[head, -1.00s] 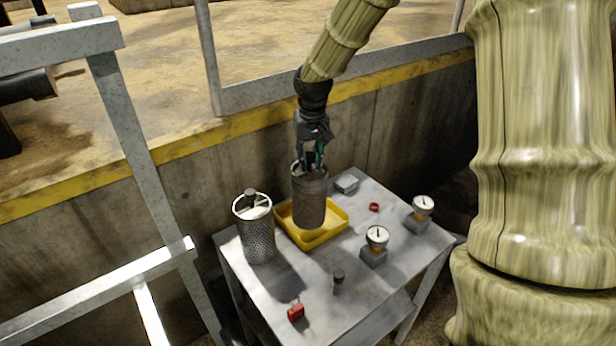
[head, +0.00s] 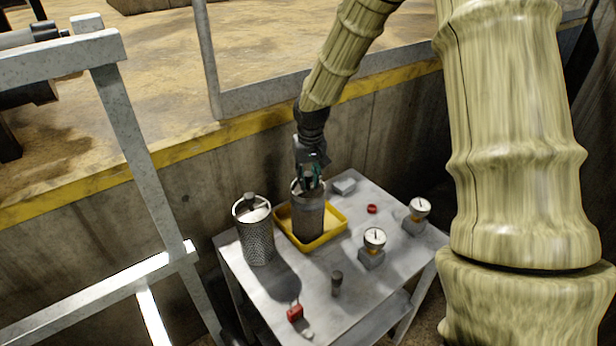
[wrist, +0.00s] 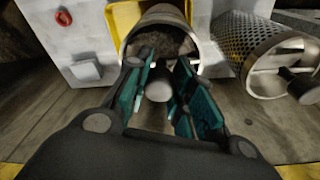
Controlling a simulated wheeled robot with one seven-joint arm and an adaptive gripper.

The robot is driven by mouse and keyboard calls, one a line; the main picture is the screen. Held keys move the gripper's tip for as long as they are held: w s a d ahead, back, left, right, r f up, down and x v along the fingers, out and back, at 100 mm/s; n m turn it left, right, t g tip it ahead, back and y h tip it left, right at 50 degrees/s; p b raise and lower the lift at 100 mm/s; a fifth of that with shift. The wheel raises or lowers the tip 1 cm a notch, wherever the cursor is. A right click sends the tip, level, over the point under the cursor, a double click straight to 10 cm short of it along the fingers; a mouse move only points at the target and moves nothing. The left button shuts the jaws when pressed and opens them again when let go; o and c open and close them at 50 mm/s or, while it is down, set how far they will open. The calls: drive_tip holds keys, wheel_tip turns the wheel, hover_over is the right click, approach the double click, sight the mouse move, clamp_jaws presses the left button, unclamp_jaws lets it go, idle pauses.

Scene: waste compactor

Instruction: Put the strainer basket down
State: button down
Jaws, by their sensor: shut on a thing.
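A grey, dark-stained strainer basket (head: 308,218) stands upright within the yellow tray (head: 343,222). Its bottom looks at or very near the tray floor; I cannot tell whether it touches. My gripper (head: 311,182) points down from above and is shut on the top of this basket. In the wrist view, the teal fingers of my gripper (wrist: 160,82) lie either side of a round pale knob (wrist: 158,88). Behind them, the basket's open mouth shows dark brown debris (wrist: 163,42). A second, clean perforated basket (head: 257,240) stands apart, left of the tray.
The grey table (head: 290,280) also carries two gauges (head: 374,240) (head: 419,208), a small dark post (head: 337,283), a red padlock (head: 295,313), a red ring (head: 371,209) and a grey block (head: 343,186). A metal railing (head: 125,130) stands at left. A concrete wall runs behind.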

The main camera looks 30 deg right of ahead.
drive_tip(key=shift+f, duration=0.1)
drive_tip(key=c, duration=1.2)
unclamp_jaws()
drive_tip(key=shift+c, duration=0.2)
wheel_tip(320, 180, up, 12)
drive_tip(key=s+b, duration=0.1)
drive_tip(key=b, duration=0.2)
drive_tip(key=shift+s+a, duration=0.15)
drive_tip(key=shift+a, duration=0.1)
